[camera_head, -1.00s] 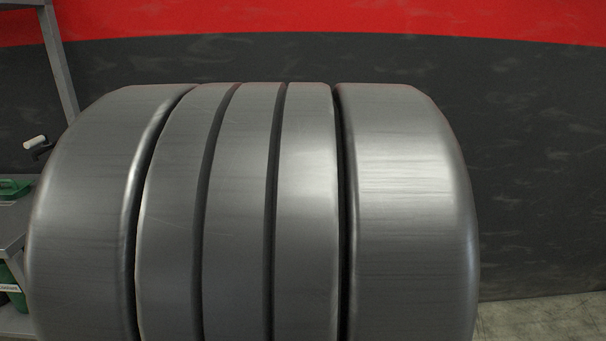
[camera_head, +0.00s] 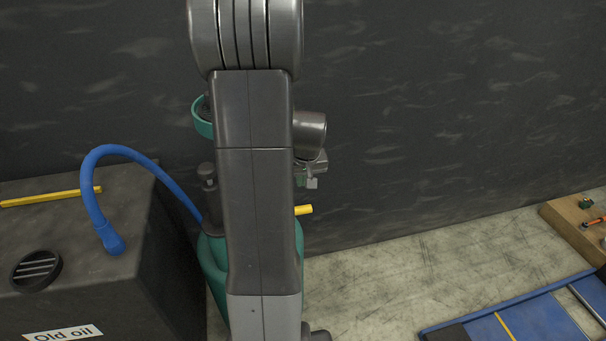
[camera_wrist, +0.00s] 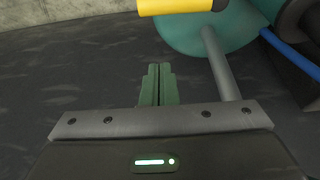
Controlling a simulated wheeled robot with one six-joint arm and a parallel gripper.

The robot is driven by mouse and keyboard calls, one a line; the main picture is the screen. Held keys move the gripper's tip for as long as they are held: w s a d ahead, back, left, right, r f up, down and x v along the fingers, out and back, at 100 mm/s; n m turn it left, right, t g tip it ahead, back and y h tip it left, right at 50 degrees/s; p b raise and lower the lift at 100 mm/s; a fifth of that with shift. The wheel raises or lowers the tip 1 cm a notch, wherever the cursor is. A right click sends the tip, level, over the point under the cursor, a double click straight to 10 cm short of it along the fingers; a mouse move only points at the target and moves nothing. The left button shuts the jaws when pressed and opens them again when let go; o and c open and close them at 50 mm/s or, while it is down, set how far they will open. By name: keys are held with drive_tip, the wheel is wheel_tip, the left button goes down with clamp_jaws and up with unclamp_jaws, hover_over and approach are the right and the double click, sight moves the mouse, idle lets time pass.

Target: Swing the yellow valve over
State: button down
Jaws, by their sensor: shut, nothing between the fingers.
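The yellow valve handle (camera_head: 304,210) sticks out to the right from behind my arm, beside a green tank (camera_head: 212,268). The arm hides its inner end. In the wrist view the yellow handle (camera_wrist: 178,6) lies across the top edge, partly cut off, with the green tank (camera_wrist: 190,38) just below it. My gripper (camera_head: 309,182) is small in the head view, a little above the handle. In the wrist view my gripper (camera_wrist: 159,72) has its green fingers together, empty, apart from the handle and pointing toward it.
A blue hose (camera_head: 140,153) arches from the tank side to a dark box labelled "Old oil" (camera_head: 150,270). A yellow bar (camera_head: 45,198) lies on the box. A dark wall (camera_head: 440,110) stands behind. Blue panels (camera_head: 530,318) and a wooden board (camera_head: 570,228) lie at right; floor between is clear.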

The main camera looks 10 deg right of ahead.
drive_tip(key=shift+s+f+p, duration=0.15)
drive_tip(key=shift+s+f, duration=0.2)
drive_tip(key=shift+f, duration=0.6)
drive_tip(key=shift+s+f+p, duration=0.2)
drive_tip(key=shift+s+f, duration=0.1)
drive_tip(key=shift+f, duration=0.6)
drive_tip(key=shift+s+f+p, duration=0.15)
drive_tip(key=shift+s+f, duration=0.2)
drive_tip(key=shift+f, duration=0.6)
